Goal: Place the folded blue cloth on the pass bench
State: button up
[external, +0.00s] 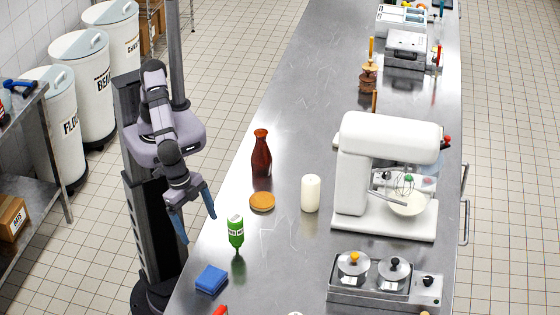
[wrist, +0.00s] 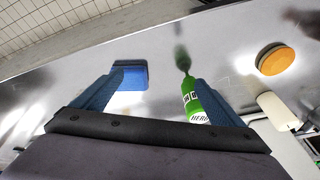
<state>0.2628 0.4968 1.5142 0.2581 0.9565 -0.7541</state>
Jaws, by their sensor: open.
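The folded blue cloth (external: 212,279) lies on the long steel bench (external: 285,240), close to its left edge at the near end. In the wrist view the cloth (wrist: 133,76) shows by the tip of the left finger, which partly overlaps it. My gripper (external: 199,229) is open and empty, with fingers pointing down near the bench's left edge, above and apart from the cloth. In the wrist view the cloth and a green bottle (wrist: 203,103) appear between or beside my fingers (wrist: 158,80). Nothing visible marks which surface is the pass bench.
The green bottle (external: 236,231) stands close to the cloth. An orange-brown disc (external: 262,202), a red-brown bottle (external: 261,155) and a white cylinder (external: 310,193) stand further back. A white mixer (external: 387,180) and a lidded steel unit (external: 384,290) are at right. Bare steel lies between.

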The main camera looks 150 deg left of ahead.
jog(key=s+a+f+m+g, duration=0.1)
jog(key=s+a+f, duration=0.1)
jog(key=s, duration=0.7)
jog(key=s+a+f+m+h, duration=0.1)
jog(key=s+a+f, duration=0.1)
jog(key=s, duration=0.8)
jog(key=s+a+f+m+g, duration=0.1)
jog(key=s+a, duration=0.3)
jog(key=s, duration=0.5)
jog(key=shift+s+f+m+g+h, duration=0.2)
jog(key=shift+f+m+g+h, duration=0.15)
jog(key=shift+f+m, duration=0.3)
